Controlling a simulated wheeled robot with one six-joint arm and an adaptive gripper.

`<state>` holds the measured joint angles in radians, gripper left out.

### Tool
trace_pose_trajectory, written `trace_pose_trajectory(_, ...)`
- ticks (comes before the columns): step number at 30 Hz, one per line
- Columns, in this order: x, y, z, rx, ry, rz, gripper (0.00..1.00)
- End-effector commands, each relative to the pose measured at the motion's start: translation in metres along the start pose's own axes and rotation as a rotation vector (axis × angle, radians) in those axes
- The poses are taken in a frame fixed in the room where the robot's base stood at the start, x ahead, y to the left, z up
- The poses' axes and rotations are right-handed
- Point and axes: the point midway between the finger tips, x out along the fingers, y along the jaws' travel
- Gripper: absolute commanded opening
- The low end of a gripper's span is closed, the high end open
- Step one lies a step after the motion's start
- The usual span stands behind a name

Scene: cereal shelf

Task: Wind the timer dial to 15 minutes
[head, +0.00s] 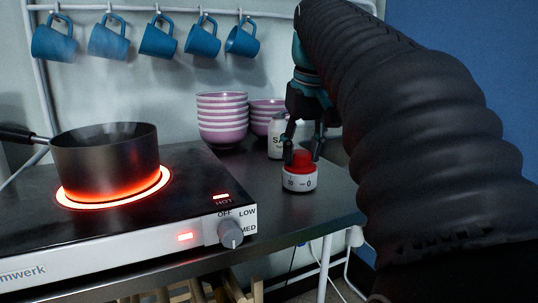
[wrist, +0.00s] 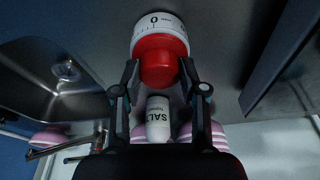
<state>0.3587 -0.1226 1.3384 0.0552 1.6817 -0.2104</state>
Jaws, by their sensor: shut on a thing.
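The timer is a white cylinder (head: 299,183) with printed numbers and a red dial (head: 302,159) on top. It stands upright on the dark counter, right of the hot plate. In the head view the 0 shows on its front, with another number to its left. My gripper (head: 303,153) points down over the timer, its fingers on either side of the red dial. In the wrist view the fingers close on the red dial (wrist: 155,68), and the white ring (wrist: 160,27) shows 0 near its middle. The inner contact is partly hidden.
A hot plate (head: 112,245) with a glowing burner carries a dark pot (head: 105,152) on the left. A salt shaker (head: 276,142) and pink bowls (head: 222,119) stand behind the timer. Blue mugs (head: 158,40) hang above. The counter's front edge is close to the timer.

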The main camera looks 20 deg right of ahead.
Motion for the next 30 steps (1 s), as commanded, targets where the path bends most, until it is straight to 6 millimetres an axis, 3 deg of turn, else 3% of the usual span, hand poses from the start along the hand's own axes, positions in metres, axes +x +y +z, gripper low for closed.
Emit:
trace_pose_trajectory(18,0.0005,0.0018,-0.0004,-0.278,-0.001,-0.071,0.2)
trace_pose_trajectory(30,0.0006,0.002,-0.0007,-0.326,0.0,-0.084,0.2)
